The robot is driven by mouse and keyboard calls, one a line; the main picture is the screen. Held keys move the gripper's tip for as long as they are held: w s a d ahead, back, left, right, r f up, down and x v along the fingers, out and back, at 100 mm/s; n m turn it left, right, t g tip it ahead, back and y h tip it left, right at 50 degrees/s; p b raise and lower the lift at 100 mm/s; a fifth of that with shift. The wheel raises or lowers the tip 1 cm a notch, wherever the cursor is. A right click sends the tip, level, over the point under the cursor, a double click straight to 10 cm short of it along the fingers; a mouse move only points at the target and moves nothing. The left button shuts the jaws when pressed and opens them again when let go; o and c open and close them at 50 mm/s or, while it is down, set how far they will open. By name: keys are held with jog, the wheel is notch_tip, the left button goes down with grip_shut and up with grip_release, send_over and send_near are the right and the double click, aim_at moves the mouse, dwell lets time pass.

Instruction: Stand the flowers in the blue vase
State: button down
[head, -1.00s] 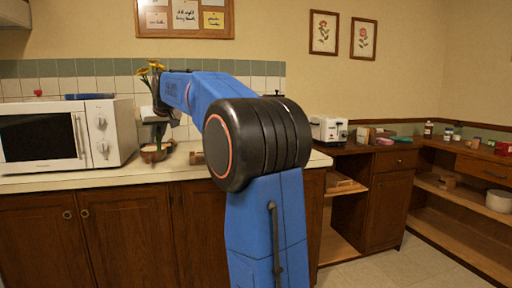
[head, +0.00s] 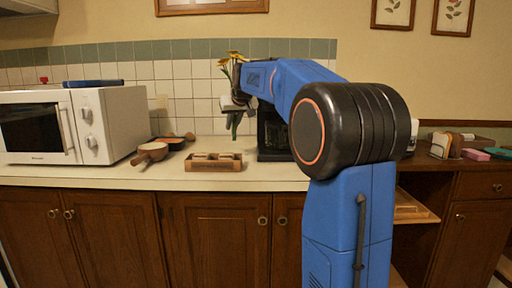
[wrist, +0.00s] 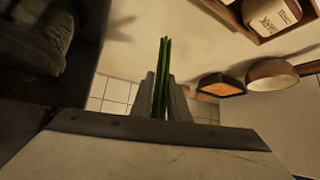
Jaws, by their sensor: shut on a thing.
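The flowers are yellow with green stems; in the head view the blooms (head: 232,60) show above my gripper (head: 238,104), up over the counter. In the wrist view the green stems (wrist: 162,75) stand between the two fingers of my gripper (wrist: 164,98), which is shut on them. The lower stem ends hang free in the air. I see no blue vase in either current view; my arm hides part of the counter.
A wooden box (head: 214,166) sits on the counter (head: 120,175) below my gripper, with a black appliance (head: 272,140) to its right. A brown pan (head: 150,152) and an orange-filled dish (head: 172,142) lie left, beside the white microwave (head: 118,120).

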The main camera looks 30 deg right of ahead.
aim_at(234, 140)
jog(key=shift+a+f, duration=0.1)
jog(key=shift+f, duration=3.9)
jog(key=c, duration=1.7)
grip_release()
jog(key=shift+f, duration=0.1)
